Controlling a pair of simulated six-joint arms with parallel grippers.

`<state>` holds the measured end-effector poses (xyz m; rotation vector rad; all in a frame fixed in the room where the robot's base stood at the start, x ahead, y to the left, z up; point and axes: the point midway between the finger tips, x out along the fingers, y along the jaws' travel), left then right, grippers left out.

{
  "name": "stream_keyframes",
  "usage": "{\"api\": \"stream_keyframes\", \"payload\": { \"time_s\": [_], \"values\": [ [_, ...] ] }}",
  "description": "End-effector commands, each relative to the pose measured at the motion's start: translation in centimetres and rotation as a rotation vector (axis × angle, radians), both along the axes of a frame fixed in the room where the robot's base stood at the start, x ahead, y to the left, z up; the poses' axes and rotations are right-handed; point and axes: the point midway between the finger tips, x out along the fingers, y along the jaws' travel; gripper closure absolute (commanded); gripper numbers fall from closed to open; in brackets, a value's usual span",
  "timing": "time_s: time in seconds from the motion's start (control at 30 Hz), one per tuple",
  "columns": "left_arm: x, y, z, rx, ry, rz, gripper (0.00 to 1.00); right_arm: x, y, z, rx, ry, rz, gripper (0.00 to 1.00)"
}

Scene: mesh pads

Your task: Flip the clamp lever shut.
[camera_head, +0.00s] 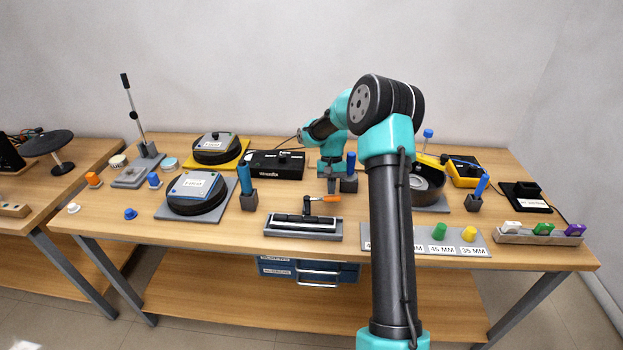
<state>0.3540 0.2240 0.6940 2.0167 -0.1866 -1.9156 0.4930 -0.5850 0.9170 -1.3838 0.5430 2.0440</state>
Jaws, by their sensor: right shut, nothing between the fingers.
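The clamp (302,226) is a long grey base with a dark bar, near the front middle of the table. Its lever (331,199) has an orange grip and sticks out to the right, roughly level, from a dark post above the bar. My right gripper (331,190) points down just above or behind the orange grip. It is shut and empty; whether it touches the lever cannot be told. My left gripper is not in view.
A blue-handled tool in a dark holder (247,190) stands left of the clamp. A labelled pad board (470,246) with green and yellow knobs lies to the right, partly behind my right arm. Round black pads (195,200) are at left. A black box (262,163) stands behind.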

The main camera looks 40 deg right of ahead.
Motion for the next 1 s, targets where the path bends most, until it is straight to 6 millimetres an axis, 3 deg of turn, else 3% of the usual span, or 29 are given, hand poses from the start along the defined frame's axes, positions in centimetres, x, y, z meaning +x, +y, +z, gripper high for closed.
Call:
{"api": "stream_keyframes", "payload": {
  "time_s": [0.33,1.0],
  "values": [
    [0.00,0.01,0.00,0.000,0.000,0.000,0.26,-1.13,0.58,-0.10,0.001,0.002,-0.138,1.00],
    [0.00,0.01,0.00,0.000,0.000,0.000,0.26,-1.05,0.47,0.41,0.001,0.001,-0.151,1.00]
  ]
}}
